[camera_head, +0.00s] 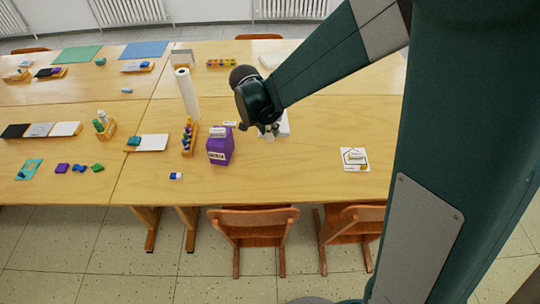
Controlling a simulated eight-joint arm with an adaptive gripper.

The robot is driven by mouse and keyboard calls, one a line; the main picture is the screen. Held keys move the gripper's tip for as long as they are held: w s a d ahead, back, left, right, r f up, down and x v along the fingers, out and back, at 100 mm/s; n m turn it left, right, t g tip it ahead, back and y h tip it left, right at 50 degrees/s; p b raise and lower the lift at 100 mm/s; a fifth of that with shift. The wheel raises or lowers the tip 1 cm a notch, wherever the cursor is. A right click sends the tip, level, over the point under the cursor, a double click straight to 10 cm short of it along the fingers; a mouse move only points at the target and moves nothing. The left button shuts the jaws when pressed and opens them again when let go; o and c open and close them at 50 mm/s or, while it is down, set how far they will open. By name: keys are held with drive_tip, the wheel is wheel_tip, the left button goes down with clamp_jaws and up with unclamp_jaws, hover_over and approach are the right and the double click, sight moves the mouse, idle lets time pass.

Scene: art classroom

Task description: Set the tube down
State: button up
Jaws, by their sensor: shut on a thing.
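My gripper (268,132) hangs over the right-hand table, just right of a purple box (219,150) with a white label. It is shut on the tube, which is small and mostly hidden by the gripper and arm; only a pale bit shows near the fingertips. I cannot tell whether the tube touches the table. A white object (283,127) lies on the table behind the gripper, partly covered.
An orange rack of colored bottles (188,137) and a tall white roll (187,94) stand left of the purple box. A small blue-and-white item (176,176) lies near the front edge. A white card (355,159) lies at right. Bare tabletop (310,165) lies between.

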sight(270, 139)
drive_tip(key=shift+f+b, duration=0.7)
drive_tip(key=shift+f, duration=2.35)
drive_tip(key=shift+f+b, duration=0.45)
drive_tip(key=shift+f, duration=1.45)
drive_tip(key=shift+f, duration=0.15)
drive_tip(key=o, duration=1)
drive_tip(key=shift+c, duration=0.2)
drive_tip(key=p+v, duration=0.3)
drive_tip(key=v, duration=0.9)
drive_tip(key=shift+d, duration=0.1)
